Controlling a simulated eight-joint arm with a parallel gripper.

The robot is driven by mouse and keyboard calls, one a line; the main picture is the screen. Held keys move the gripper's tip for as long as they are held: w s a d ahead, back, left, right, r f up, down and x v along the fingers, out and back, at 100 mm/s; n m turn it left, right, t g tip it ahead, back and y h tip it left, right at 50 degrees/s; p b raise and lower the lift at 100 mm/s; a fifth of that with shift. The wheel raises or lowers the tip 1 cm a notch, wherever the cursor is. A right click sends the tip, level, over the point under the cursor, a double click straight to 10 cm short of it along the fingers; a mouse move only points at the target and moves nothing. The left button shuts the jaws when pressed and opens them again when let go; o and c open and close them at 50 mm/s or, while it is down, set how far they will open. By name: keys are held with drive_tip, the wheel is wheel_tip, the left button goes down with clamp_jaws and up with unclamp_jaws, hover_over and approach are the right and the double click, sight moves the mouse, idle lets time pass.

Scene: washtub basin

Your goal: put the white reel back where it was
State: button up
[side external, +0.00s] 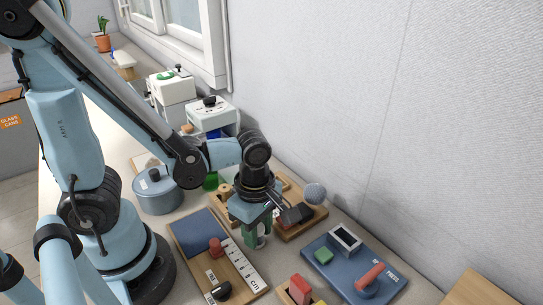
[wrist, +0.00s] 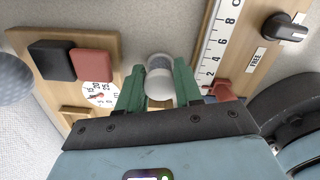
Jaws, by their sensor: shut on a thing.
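In the side external view my gripper (side external: 257,236) points down between two wooden boards, and a small pale part of the reel (side external: 262,241) shows between the fingers. I cannot tell whether the reel touches the table.
A board with a white scale (side external: 241,261) and a black knob (wrist: 286,27) is on one side. A board with a dial (wrist: 101,94), black block (wrist: 52,60) and red block (wrist: 92,64) is on the other. A blue pot (side external: 158,192) and a blue board (side external: 335,268) stand nearby.

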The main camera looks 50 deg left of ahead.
drive_tip(key=o, duration=1.1)
drive_tip(key=shift+f, duration=0.1)
drive_tip(key=shift+r, duration=6.1)
drive_tip(key=w+a+m+t, duration=0.1)
drive_tip(key=a+m+t, duration=0.1)
drive_tip(key=m, duration=0.5)
drive_tip(key=w+a+m+t, duration=0.2)
drive_tip(key=m, duration=0.5)
drive_tip(key=w+a+m+t, duration=0.2)
drive_tip(key=m+t, duration=0.1)
drive_tip(key=m, duration=0.4)
drive_tip(key=shift+w+a+r, duration=0.2)
drive_tip(key=shift+a, duration=0.2)
